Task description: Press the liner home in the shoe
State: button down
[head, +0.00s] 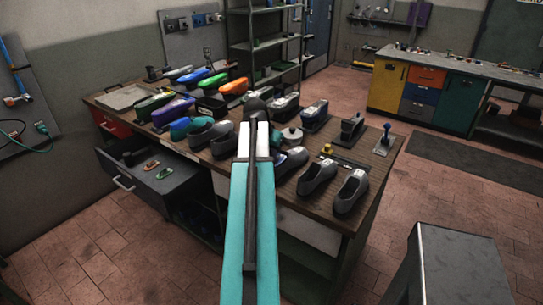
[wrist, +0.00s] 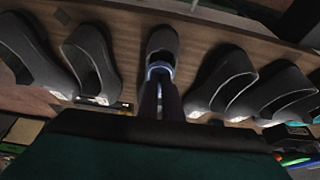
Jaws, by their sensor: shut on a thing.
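In the wrist view a dark grey shoe (wrist: 162,40) lies in the middle, toe away from me. A pale blue edge, seemingly the liner (wrist: 158,67), shows at its opening. My gripper (wrist: 160,82) has its two dark fingers close together, reaching down to this blue edge, and seems shut on it. The fingers hide most of the shoe's opening, so how deep the liner sits cannot be told. In the head view my teal arm hides the gripper and most of this shoe; only a dark rounded part (head: 256,104) shows beyond the arm's end.
More grey shoes stand close on both sides (wrist: 90,55) (wrist: 226,78). An open drawer (head: 150,180) juts out at left.

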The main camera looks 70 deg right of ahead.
jog(key=shift+f+b, duration=0.75)
jog(key=shift+f, duration=0.95)
jog(key=shift+f, duration=0.1)
jog(key=c, duration=1.9)
grip_release()
jog(key=shift+o, duration=0.2)
jog(key=shift+r+p, duration=2.7)
jog(key=shift+r, duration=1.85)
jog(key=shift+s+r, duration=0.1)
jog(key=shift+r, duration=0.05)
